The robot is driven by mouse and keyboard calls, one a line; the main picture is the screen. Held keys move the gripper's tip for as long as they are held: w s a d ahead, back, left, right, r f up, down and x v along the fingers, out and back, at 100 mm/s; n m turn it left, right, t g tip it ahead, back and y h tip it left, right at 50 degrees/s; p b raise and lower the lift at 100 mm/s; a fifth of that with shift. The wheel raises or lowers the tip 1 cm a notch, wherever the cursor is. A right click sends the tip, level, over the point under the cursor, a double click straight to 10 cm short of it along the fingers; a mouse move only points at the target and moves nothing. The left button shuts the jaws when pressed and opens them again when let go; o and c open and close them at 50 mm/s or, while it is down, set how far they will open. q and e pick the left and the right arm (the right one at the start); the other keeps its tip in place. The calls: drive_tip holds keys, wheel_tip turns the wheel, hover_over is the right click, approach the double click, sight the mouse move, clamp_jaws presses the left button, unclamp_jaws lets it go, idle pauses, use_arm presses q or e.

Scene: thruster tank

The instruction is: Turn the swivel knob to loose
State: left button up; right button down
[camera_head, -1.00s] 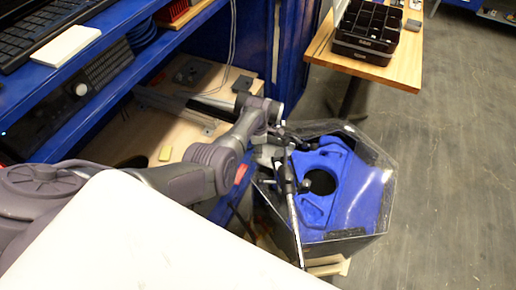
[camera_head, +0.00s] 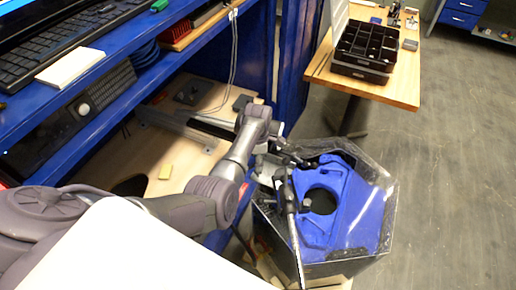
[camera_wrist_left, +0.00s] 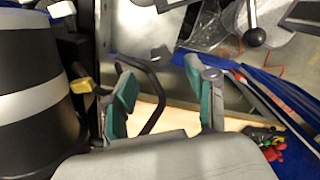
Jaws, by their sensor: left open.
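A clear-walled, hexagonal tank (camera_head: 385,222) with a blue part (camera_head: 338,200) around a dark round opening stands on the floor side at right of centre. My left gripper (camera_head: 292,172) is at the tank's left rim, beside a thin metal rod. A black ball-shaped knob (camera_wrist_left: 255,37) on a metal stem shows at upper right there, apart from the fingers. I cannot tell whether it is the swivel knob. In the head view the gripper hides part of the rim. My right gripper is not seen.
A wooden table (camera_head: 398,84) with a black compartment tray (camera_head: 366,48) stands behind the tank. A blue shelf bench with a keyboard (camera_head: 70,48) is at left. A black-and-grey cylinder (camera_wrist_left: 35,90) fills the wrist view's left. The floor at right is clear.

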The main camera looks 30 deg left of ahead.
use_arm(q)
wheel_tip(320, 180, up, 7)
drive_tip(key=shift+s+f, duration=0.1)
drive_tip(key=shift+f, duration=0.05)
idle(0.5)
